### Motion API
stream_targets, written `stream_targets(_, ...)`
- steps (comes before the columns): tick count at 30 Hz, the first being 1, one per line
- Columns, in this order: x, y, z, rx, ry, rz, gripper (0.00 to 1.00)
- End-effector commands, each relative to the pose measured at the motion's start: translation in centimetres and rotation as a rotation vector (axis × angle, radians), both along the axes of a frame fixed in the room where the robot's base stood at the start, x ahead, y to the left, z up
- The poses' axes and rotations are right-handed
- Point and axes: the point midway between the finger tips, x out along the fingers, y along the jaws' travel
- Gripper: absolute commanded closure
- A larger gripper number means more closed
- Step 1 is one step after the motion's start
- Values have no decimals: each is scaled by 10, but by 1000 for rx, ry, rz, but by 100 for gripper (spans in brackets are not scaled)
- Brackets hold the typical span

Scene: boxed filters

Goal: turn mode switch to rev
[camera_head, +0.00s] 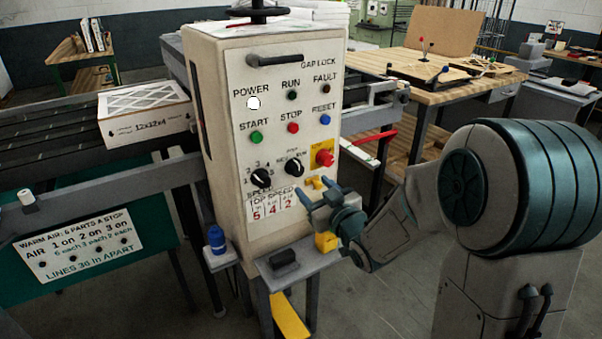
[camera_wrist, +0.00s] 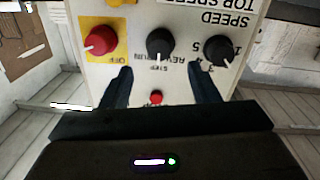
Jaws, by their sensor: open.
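The mode switch (camera_head: 291,168) is a round black knob with a white pointer line on the cream control panel, between the speed knob and the red knob. In the wrist view the panel is upside down and the mode switch (camera_wrist: 160,44) is at upper middle. Its white line points down the picture, toward the small STEP label. REV and RUN lettering is beside it, small and hard to read. My gripper (camera_head: 316,192) is in front of the lower panel, below the knobs. In the wrist view my gripper (camera_wrist: 160,78) is open and empty, its dark fingers spread either side of the switch's column, apart from the knob.
The black speed knob (camera_head: 261,178) and the red knob (camera_head: 324,158) on a yellow plate flank the switch. START, STOP and RESET buttons sit above. A small shelf (camera_head: 300,262) with a yellow block and a black block juts out below. A boxed filter (camera_head: 146,112) lies left.

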Motion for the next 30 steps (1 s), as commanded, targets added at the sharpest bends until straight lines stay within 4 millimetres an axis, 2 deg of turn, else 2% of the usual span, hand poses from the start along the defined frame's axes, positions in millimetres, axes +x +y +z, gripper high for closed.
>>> stream_targets(3,22,13,1,2,0,1,45)
stream_targets(10,52,31,1,0,1,0,45)
stream_targets(16,62,37,0,1,0,-1,45)
stream_targets(24,63,37,0,1,0,-1,45)
stream_targets(29,63,37,0,0,0,-1,90)
stream_targets(30,63,37,0,0,0,-1,90)
